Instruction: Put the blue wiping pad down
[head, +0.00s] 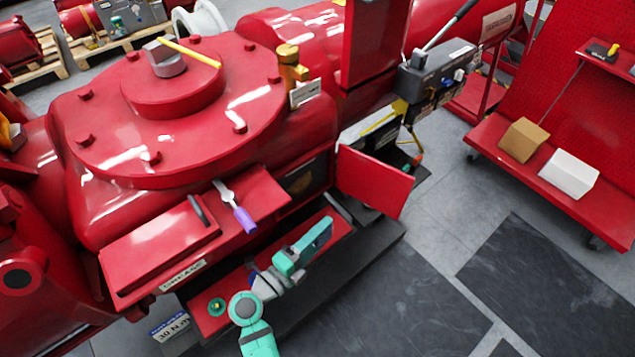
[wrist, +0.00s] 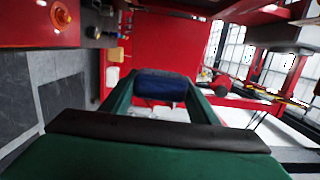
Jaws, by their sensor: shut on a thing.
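The blue wiping pad (wrist: 160,85) is dark blue and sits between the two green fingers of my gripper in the wrist view. My gripper (wrist: 161,88) is shut on it. In the head view my teal gripper (head: 318,234) is over the lower red ledge (head: 211,322) at the front of the red machine. The pad cannot be made out in that view. No surface is seen touching the pad.
A purple-handled tool (head: 241,217) and a red lidded box (head: 160,245) are on the upper red shelf just above. An open red door panel (head: 373,182) stands to the right of my gripper. A red cart (head: 540,180) carries a brown box (head: 523,139) and a white box (head: 568,173).

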